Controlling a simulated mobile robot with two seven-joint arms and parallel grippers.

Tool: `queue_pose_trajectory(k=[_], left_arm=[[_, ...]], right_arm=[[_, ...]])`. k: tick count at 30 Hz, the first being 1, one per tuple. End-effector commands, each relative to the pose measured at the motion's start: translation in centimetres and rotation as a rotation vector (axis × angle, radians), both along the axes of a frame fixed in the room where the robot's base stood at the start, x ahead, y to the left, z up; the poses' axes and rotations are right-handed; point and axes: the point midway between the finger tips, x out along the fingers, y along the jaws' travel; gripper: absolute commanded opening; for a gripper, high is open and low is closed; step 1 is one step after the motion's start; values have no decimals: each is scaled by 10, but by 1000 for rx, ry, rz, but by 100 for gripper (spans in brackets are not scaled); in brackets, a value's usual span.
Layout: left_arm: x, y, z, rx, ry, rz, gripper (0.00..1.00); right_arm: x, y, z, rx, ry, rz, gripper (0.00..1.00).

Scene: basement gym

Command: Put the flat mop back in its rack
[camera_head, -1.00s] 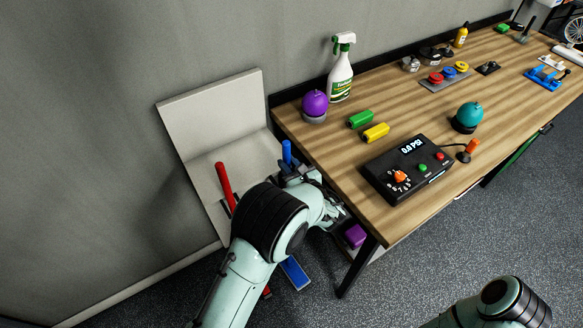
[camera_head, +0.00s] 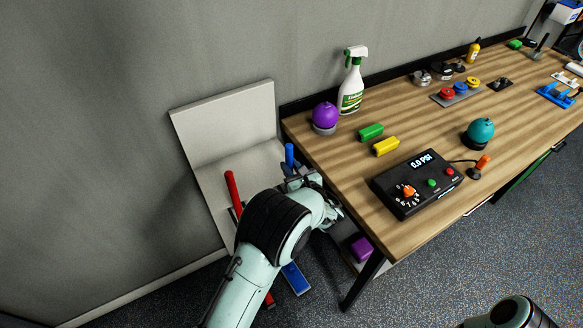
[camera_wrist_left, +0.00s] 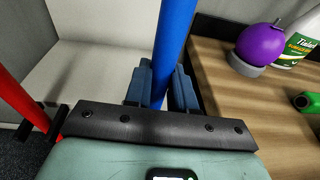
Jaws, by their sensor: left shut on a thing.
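The flat mop has a blue handle (camera_head: 289,153) and a flat blue head (camera_head: 294,278) low near the floor. My left gripper (camera_head: 303,183) is shut on the handle, beside the table's near left corner. In the left wrist view the blue handle (camera_wrist_left: 172,45) stands between the fingers (camera_wrist_left: 160,88). A pale panel (camera_head: 225,108) with a ledge-like face stands against the wall and seems to be the rack. A red handle (camera_head: 232,190) leans there, left of the mop, by a dark clip. My arm hides the mop's middle. My right gripper is out of view.
The wooden table (camera_head: 340,150) stands close on the right, with a purple ball (camera_head: 324,115), spray bottle (camera_head: 351,85) and black control box (camera_head: 415,183) on it. A purple block (camera_head: 362,249) lies below it. The floor (camera_head: 450,260) in front is clear.

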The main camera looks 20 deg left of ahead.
Motion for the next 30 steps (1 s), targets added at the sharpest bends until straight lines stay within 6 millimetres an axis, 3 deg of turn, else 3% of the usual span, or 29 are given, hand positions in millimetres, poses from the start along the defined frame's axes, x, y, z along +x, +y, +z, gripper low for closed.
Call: queue_pose_trajectory(k=[13,14,16,25,30], left_arm=[[0,0,-8,1,-3,0,0],[0,0,-7,2,-4,0,34],[0,0,-7,1,-3,0,54],[-1,-1,-9,-2,3,0,54],[-11,-14,-6,-3,2,-3,54]], right_arm=[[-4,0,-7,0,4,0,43],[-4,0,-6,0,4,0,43],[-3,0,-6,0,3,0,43],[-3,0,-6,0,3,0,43],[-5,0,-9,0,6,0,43]])
